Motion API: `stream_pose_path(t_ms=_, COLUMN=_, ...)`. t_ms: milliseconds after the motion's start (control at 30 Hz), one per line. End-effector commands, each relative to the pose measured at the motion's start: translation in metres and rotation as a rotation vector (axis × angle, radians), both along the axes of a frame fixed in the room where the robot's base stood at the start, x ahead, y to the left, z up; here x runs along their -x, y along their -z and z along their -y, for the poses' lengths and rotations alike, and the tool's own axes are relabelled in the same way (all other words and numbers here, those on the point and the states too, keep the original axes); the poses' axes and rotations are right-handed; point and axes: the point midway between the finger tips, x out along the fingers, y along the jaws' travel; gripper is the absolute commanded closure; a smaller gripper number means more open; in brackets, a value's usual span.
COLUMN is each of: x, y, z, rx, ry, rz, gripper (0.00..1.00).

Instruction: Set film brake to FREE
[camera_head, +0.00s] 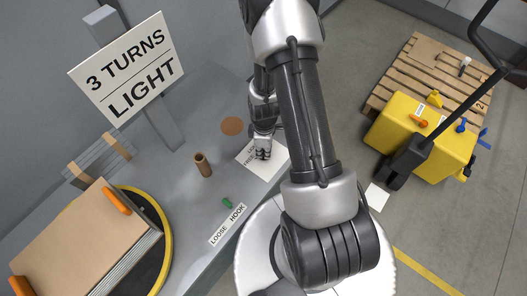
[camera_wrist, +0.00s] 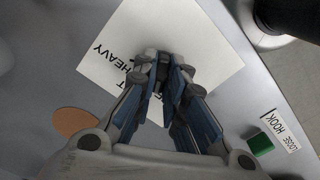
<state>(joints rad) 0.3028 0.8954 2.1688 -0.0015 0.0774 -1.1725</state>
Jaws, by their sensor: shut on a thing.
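The film brake's white label plate (camera_head: 274,164) lies on the grey bench under my gripper (camera_head: 263,153). In the wrist view the plate (camera_wrist: 205,45) reads HEAVY, with other words partly covered by my fingers. My gripper (camera_wrist: 164,68) points down over the middle of the plate, its fingers shut on a small dark part, seemingly the brake knob (camera_wrist: 149,57). The fingers hide most of the knob, so I cannot tell which setting it points to.
A sign (camera_head: 128,75) reads 3 TURNS LIGHT. A brown tube (camera_head: 203,165), a brown disc (camera_head: 232,126) and a green block (camera_head: 228,202) by a LOOSE HOOK label (camera_head: 228,226) are on the bench. A wrapped carton stack (camera_head: 75,240) stands left; a yellow machine (camera_head: 420,135) stands right.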

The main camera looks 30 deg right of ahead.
Motion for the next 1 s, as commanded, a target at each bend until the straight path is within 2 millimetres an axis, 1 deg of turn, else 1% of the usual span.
stream_pose_path(t_ms=100, x=-0.0004, y=0.0002, z=0.0001, rx=0.001, ry=-0.153, rz=0.001, gripper=1.00)
stream_pose_path(t_ms=200, x=-0.0004, y=0.0001, z=0.0002, rx=0.001, ry=-0.245, rz=0.001, gripper=1.00)
stream_pose_path(t_ms=300, x=-0.0003, y=0.0000, z=0.0001, rx=0.001, ry=-0.280, rz=0.001, gripper=1.00)
stream_pose_path(t_ms=567, x=-0.0003, y=-0.0001, z=0.0001, rx=0.001, ry=-0.290, rz=0.001, gripper=1.00)
stream_pose_path(t_ms=833, x=-0.0003, y=0.0002, z=0.0001, rx=0.001, ry=-0.528, rz=0.001, gripper=1.00)
stream_pose_path(t_ms=867, x=-0.0002, y=0.0001, z=0.0001, rx=0.001, ry=-0.524, rz=0.001, gripper=0.86)
stream_pose_path(t_ms=1000, x=-0.0002, y=0.0000, z=0.0001, rx=0.001, ry=-0.520, rz=0.001, gripper=0.77)
